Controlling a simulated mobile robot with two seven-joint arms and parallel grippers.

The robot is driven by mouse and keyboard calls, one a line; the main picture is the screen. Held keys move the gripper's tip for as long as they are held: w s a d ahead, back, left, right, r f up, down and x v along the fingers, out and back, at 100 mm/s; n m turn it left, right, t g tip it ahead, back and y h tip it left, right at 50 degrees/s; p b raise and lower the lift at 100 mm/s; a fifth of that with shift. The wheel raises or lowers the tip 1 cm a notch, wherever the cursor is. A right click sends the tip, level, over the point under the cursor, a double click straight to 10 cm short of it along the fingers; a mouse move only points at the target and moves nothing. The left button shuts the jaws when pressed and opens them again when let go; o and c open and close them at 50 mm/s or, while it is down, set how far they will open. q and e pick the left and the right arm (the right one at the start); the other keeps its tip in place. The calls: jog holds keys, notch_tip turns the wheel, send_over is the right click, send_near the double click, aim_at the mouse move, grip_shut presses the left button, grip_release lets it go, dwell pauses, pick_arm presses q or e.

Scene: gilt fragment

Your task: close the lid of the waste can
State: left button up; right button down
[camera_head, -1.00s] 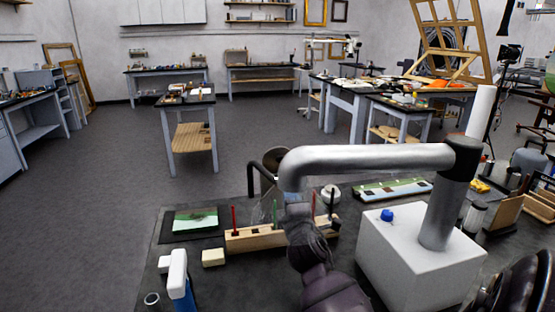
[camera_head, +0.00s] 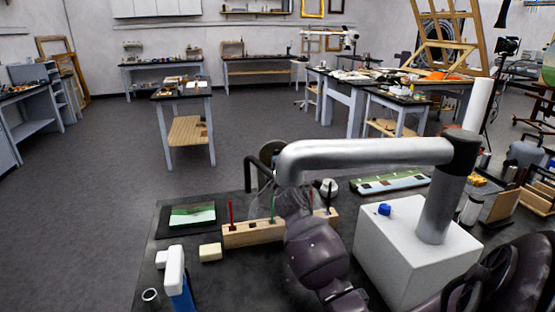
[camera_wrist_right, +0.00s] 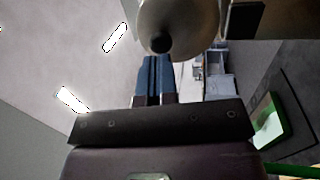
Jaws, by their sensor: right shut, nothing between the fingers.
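A dark round disc (camera_head: 271,151) shows past the bench's far edge in the head view, partly behind the white extraction arm. It may be the waste can's raised lid; the can's body is not clear. My right arm reaches up from the bottom centre, with its purple wrist (camera_head: 318,258) beside the clear hood. The hand's tip is hard to make out there. In the right wrist view my right gripper (camera_wrist_right: 156,60) has its blue fingers together, empty. A pale rounded thing with a dark spot (camera_wrist_right: 178,18) is just past the fingertips; I cannot tell what it is. My left gripper is out of view.
The white extraction arm (camera_head: 370,150) rises from a white box (camera_head: 405,250) on the dark bench. A wooden rack (camera_head: 252,233), a green picture (camera_head: 192,215) and a blue-and-white object (camera_head: 177,277) lie left of it. Open floor (camera_head: 110,200) is at left.

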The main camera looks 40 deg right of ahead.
jog(key=shift+x, duration=1.05)
jog(key=shift+w+r, duration=0.1)
